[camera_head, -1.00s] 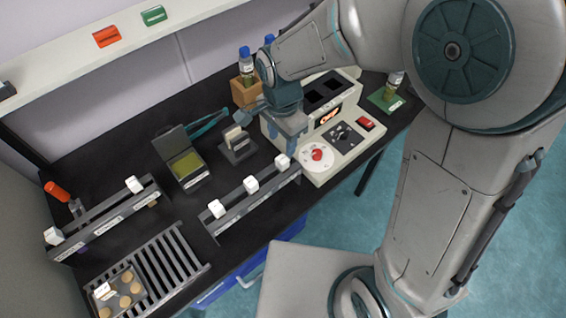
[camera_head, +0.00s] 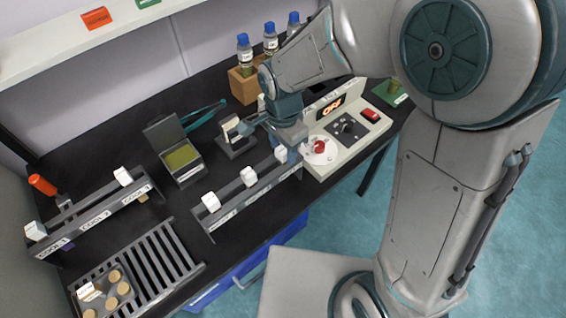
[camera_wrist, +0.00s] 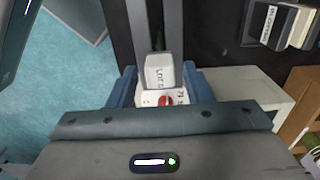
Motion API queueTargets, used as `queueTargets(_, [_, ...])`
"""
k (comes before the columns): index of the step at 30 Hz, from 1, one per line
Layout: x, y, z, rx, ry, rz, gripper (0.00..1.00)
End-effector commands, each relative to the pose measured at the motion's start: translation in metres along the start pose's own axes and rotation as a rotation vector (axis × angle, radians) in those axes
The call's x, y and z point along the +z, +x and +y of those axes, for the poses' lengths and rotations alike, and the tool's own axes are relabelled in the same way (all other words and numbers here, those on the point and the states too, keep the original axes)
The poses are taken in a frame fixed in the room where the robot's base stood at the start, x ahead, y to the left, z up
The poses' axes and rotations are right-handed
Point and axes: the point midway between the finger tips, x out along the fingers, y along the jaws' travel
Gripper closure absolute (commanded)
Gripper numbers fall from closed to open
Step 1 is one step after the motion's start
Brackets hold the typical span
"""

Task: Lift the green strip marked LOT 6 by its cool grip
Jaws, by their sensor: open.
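A dark slotted rack (camera_head: 232,202) carries three white grips in a row. The far-right white grip (camera_head: 281,154) is next to my gripper (camera_head: 291,142). My gripper (camera_wrist: 158,92) is open, with one blue finger on each side of the grip in that view. Whether the fingers touch it or are still above it, I cannot tell. The strip below the grip is hidden; only a dark green trace shows between the rack rails in the wrist view.
A second rack (camera_head: 95,213) with white grips stands at left, near an orange-handled tool (camera_head: 43,185). A slatted grid (camera_head: 165,262) holds a tray of brown discs. The white rheometer (camera_head: 340,150), an open box (camera_head: 165,133) and a wooden bottle holder (camera_head: 243,88) stand close to my arm.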

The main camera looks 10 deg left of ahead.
Motion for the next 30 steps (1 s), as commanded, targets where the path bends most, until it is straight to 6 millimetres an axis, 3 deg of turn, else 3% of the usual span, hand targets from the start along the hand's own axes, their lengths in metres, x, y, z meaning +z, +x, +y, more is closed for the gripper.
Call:
queueTargets(2, [0.0, 0.0, 0.0, 0.0, 0.0, 0.0, 0.6])
queueTargets(6, [0.0, 0.0, 0.0, 0.0, 0.0, 0.0, 0.96])
queueTargets(11, [0.0, -0.003, 0.0, -0.001, 0.0, 0.0, 0.96])
queueTargets(30, [0.0, -0.061, 0.0, 0.0, 0.0, 0.0, 0.96])
